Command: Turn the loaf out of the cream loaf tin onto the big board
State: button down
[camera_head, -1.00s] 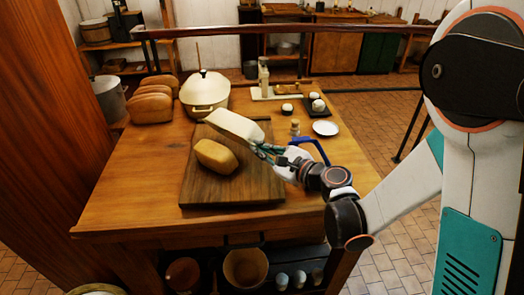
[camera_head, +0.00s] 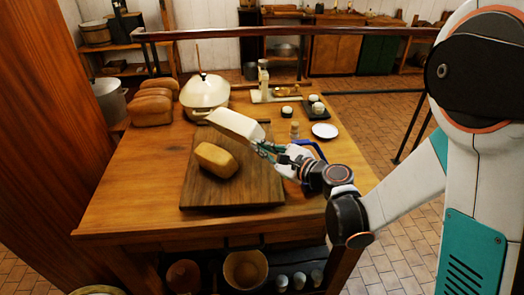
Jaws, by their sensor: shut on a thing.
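The cream loaf tin (camera_head: 236,124) is held tilted above the far part of the big dark board (camera_head: 265,188). My gripper (camera_head: 264,150) is shut on the tin's near right end. A golden loaf (camera_head: 215,159) lies on the board, below and in front of the tin, and looks apart from it. The tin's inside is not visible from here. The exact finger contact is small and partly hidden by the gripper.
Several loaves (camera_head: 152,109) stand at the table's far left beside a cream lidded pot (camera_head: 205,92). A white plate (camera_head: 325,131), a small bottle (camera_head: 294,130) and a scale (camera_head: 264,84) are at the right and back. The table's front left (camera_head: 130,210) is clear.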

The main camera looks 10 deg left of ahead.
jog(key=shift+w+d+r+p, duration=0.25)
jog(key=shift+r+p, duration=0.2)
jog(key=shift+r, duration=0.35)
jog(key=shift+w+d+r+p, duration=0.1)
jog(key=shift+w+r+p, duration=0.2)
jog(key=shift+r+p, duration=0.35)
jog(key=shift+w+d+r+p, duration=0.2)
jog(key=shift+w+r+p, duration=0.1)
jog(key=shift+r, duration=0.65)
